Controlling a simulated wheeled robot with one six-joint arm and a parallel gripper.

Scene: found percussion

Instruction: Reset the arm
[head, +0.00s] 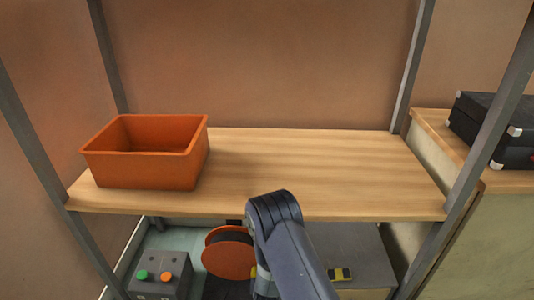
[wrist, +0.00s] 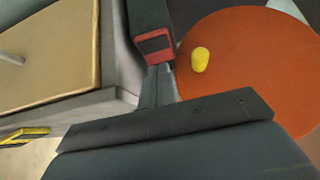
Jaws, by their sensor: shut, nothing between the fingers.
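My arm (head: 280,235) reaches up from the bottom of the head view, and its bent joint is in front of the wooden shelf's front edge. My gripper is hidden behind the arm there. In the wrist view my gripper (wrist: 156,50) is dark with a red part, shut and empty. It appears beside an orange disc (wrist: 250,75) with a yellow knob (wrist: 200,60). In the head view this looks like the orange reel (head: 228,255), partly covered by my arm. Whether the gripper touches the reel, I cannot tell.
An orange bin (head: 145,170) stands on the left of the wooden shelf (head: 320,165); the rest is bare. Below are a grey button box (head: 160,272) and a yellow-black item (head: 340,274). Metal posts (head: 408,65) frame the shelf. A black case (head: 495,130) is at right.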

